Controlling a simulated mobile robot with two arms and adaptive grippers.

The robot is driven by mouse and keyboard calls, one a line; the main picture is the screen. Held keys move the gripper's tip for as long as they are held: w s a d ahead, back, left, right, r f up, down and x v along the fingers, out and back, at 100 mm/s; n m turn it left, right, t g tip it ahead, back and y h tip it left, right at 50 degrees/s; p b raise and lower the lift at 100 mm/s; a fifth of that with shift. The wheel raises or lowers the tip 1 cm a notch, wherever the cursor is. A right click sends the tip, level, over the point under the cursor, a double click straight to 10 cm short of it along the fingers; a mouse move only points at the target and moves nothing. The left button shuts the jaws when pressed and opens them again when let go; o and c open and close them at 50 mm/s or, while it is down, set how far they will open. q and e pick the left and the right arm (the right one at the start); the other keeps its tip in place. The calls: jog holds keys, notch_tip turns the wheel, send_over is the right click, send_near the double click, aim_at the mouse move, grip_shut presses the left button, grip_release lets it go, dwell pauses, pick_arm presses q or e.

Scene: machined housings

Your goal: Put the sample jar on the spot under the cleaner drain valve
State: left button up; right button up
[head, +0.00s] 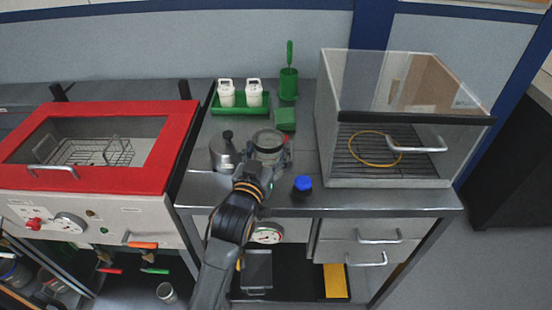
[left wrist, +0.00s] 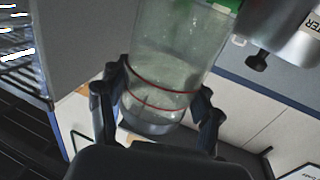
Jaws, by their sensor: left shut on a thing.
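The sample jar, a clear jar (head: 268,141), is over the steel counter in the head view. My left gripper (head: 266,155) is shut on it. In the left wrist view the jar (left wrist: 165,60) sits between the two fingers (left wrist: 160,92), with red lines around its clear wall. Whether it touches the counter is unclear. The red-framed cleaner (head: 182,150) stands at the left. Below its front panel are an orange handle (head: 143,245), a red handle (head: 110,271) and a green handle (head: 155,271). Which is the drain valve, and the spot under it, I cannot tell. My right gripper is out of view.
A metal can (head: 224,157) with a black knob stands close left of the jar. A blue-capped item (head: 303,184) is at its right. A green tray (head: 240,110) with two white bottles is behind. A clear-fronted cabinet (head: 345,100) stands right. A cup (head: 167,292) is below the cleaner.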

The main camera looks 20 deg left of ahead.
aim_at(276, 162)
pick_arm(q)
jog(key=shift+w+d+f, duration=0.25)
jog(key=shift+w+f, duration=0.2)
jog(key=shift+f, duration=0.15)
jog(key=shift+w+d+f, duration=0.2)
jog(key=shift+w+f, duration=0.2)
jog(key=shift+f, duration=0.15)
jog(key=shift+w+f+p, duration=0.1)
jog(key=shift+f+p, duration=0.2)
jog(key=shift+f, duration=1.35)
jog(key=shift+f, duration=0.2)
jog(key=o, duration=1.2)
jog(key=shift+c, duration=0.2)
